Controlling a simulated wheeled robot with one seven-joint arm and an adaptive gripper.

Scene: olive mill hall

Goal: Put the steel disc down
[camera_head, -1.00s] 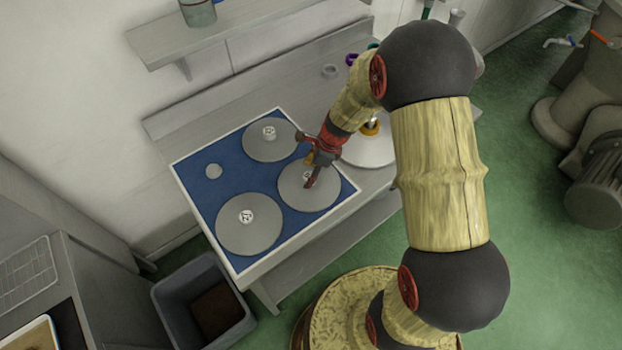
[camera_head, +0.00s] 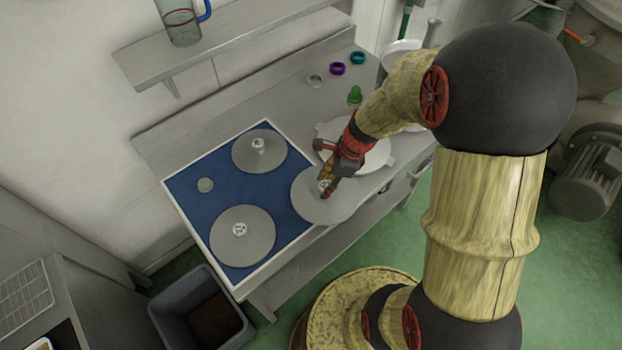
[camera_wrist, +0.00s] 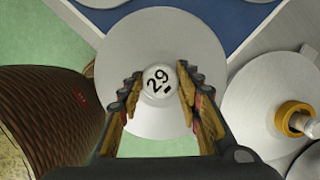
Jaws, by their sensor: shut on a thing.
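My gripper (camera_head: 326,186) is shut on the knob of a steel disc (camera_head: 312,207). In the wrist view the knob (camera_wrist: 158,82) is marked 29 and sits between the fingers, with the grey disc (camera_wrist: 150,40) spread below. The held disc overlaps the right edge of the blue mat (camera_head: 200,215) in the head view; its height above the table is hard to tell. Two other steel discs lie on the mat, one at the back (camera_head: 250,160) and one at the front (camera_head: 235,250). A small grey disc (camera_head: 205,185) lies at the mat's left.
A white round plate-like piece (camera_head: 372,155) stands right of the mat, partly behind my gripper. A grey bin (camera_head: 195,310) stands on the floor in front.

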